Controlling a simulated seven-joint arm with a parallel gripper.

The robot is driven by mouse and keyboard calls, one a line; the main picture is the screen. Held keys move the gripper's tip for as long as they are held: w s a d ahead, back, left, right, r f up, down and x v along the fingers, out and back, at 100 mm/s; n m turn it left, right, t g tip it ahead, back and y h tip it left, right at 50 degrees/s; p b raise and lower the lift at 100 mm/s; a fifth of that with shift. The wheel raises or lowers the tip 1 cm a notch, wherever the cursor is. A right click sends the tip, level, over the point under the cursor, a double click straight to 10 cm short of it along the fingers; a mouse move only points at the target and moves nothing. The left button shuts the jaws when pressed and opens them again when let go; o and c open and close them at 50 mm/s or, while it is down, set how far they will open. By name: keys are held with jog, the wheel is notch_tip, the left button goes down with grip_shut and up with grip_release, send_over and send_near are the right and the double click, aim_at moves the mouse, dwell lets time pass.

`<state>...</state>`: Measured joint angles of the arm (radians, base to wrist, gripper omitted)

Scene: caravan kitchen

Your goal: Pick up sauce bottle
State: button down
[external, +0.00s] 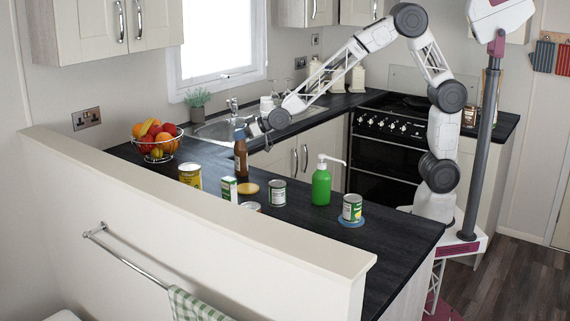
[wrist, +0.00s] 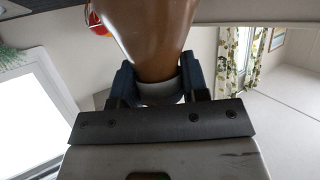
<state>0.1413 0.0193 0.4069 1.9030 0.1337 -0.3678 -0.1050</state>
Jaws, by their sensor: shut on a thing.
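The brown sauce bottle (external: 240,158) is upright at the far side of the dark worktop in the external view. My gripper (external: 241,137) is at its top, shut on the bottle's neck. In the wrist view the brown bottle body (wrist: 155,35) fills the top middle, and its pale neck or cap (wrist: 160,90) sits between the two dark fingers of my gripper (wrist: 160,87). I cannot tell whether the bottle's base touches the worktop.
A green pump bottle (external: 321,184) stands to the right. A wire fruit bowl (external: 157,148) is at left. The sink (external: 215,130) is behind.

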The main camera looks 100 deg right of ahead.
jog(key=shift+r, duration=1.9)
jog(key=shift+s+a, duration=0.1)
jog(key=shift+s, duration=0.5)
jog(key=s+a+r, duration=0.1)
jog(key=s+a, duration=0.1)
jog(key=s, duration=1.2)
jog(key=shift+s, duration=0.3)
jog(key=shift+a+r, duration=0.1)
